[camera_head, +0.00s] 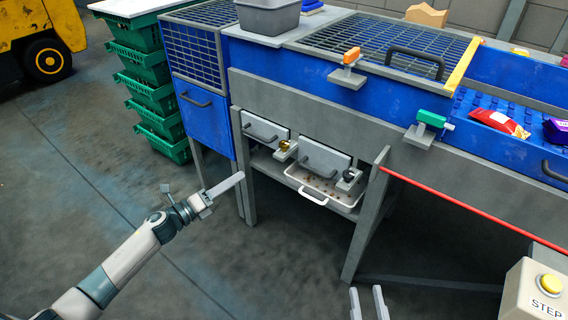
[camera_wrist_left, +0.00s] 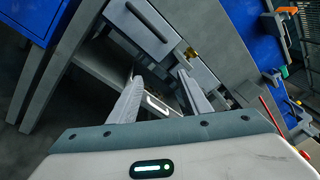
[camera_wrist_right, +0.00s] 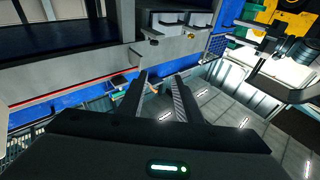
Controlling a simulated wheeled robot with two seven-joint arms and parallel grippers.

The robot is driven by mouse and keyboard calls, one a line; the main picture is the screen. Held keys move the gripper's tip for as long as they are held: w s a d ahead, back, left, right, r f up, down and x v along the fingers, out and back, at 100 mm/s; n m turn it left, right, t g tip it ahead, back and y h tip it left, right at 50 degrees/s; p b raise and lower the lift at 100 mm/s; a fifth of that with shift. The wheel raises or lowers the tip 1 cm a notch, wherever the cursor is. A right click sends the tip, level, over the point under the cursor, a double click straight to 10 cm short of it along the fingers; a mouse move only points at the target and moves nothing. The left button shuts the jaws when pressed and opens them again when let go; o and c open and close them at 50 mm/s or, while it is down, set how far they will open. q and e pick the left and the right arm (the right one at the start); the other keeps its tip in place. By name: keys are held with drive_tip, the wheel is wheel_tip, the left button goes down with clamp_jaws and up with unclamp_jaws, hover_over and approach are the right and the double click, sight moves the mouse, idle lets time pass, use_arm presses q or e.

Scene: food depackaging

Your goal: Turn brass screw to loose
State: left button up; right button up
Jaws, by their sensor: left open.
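The brass screw (camera_head: 285,146) is a small gold knob on a light grey block, in front of the left grey drawer panel (camera_head: 265,130) under the blue machine. It also shows in the left wrist view as a gold spot (camera_wrist_left: 191,52), beyond the fingertips. My left gripper (camera_head: 226,187) is open and empty, in the air to the left of and below the screw, clear of it. Its two fingers stand apart in its wrist view (camera_wrist_left: 160,88). My right gripper (camera_head: 367,294) is at the bottom edge, far from the screw, with its fingers apart and nothing between them.
A dark knob (camera_head: 349,175) is by the right panel (camera_head: 325,160). A white tray (camera_head: 318,196) with brown bits sits below it. Machine legs (camera_head: 246,180) stand close to my left gripper. A red bar (camera_head: 470,208) and STEP button box (camera_head: 536,291) are at right. Open floor lies left.

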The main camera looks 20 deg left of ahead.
sight(284, 143)
use_arm(q)
wheel_tip(284, 143, up, 7)
drive_tip(key=m+g+h+b, duration=0.3)
drive_tip(key=m+h+b, duration=0.1)
drive_tip(key=m, duration=0.9)
drive_tip(key=shift+w+d+r+m+b, duration=0.2)
drive_tip(key=shift+m+b, duration=0.2)
drive_tip(key=shift+b, duration=0.35)
use_arm(e)
drive_tip(key=s+d+r+t+y, duration=0.1)
drive_tip(key=s+r+t, duration=0.4)
drive_tip(key=r, duration=0.7)
drive_tip(key=shift+s+d+r+m, duration=0.25)
drive_tip(key=shift+s+d+m, duration=0.2)
drive_tip(key=shift+s, duration=0.45)
use_arm(q)
drive_tip(key=x, duration=1.6)
drive_tip(key=shift+w+d+f, duration=0.1)
drive_tip(key=shift+w+d, duration=0.4)
use_arm(e)
drive_tip(key=shift+w, duration=0.15)
use_arm(q)
drive_tip(key=c, duration=1)
drive_tip(key=shift+c, duration=0.2)
use_arm(e)
drive_tip(key=shift+f, duration=0.1)
